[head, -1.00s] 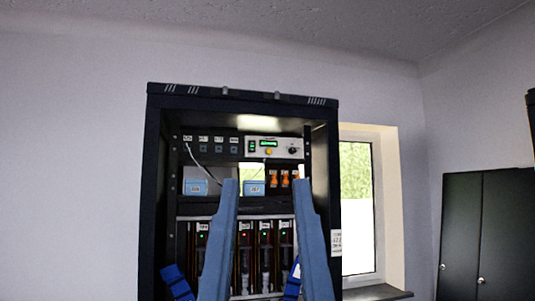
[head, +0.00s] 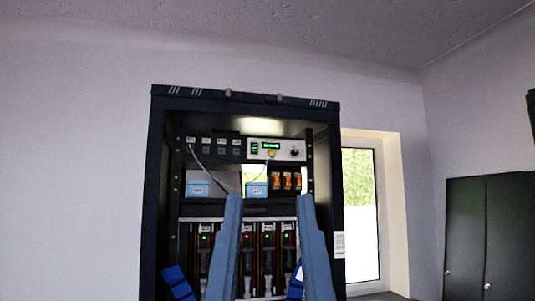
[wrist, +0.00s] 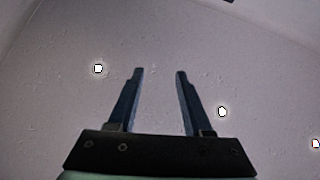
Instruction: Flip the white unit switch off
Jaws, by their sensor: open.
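The white unit (head: 277,149) sits in the upper right of the black rack in the head view. It has a green display, a yellow button, a dark round knob and, at its left end, a small dark switch with green on it (head: 254,146). The switch's position is too small to tell. My gripper (head: 269,197) is open and empty, its two blue-grey fingers pointing up, with the tips below the white unit in the picture. Its distance from the rack cannot be told. In the wrist view my gripper (wrist: 160,72) shows both fingers apart against a plain pale surface.
A dark cabinet (head: 465,240) stands far right.

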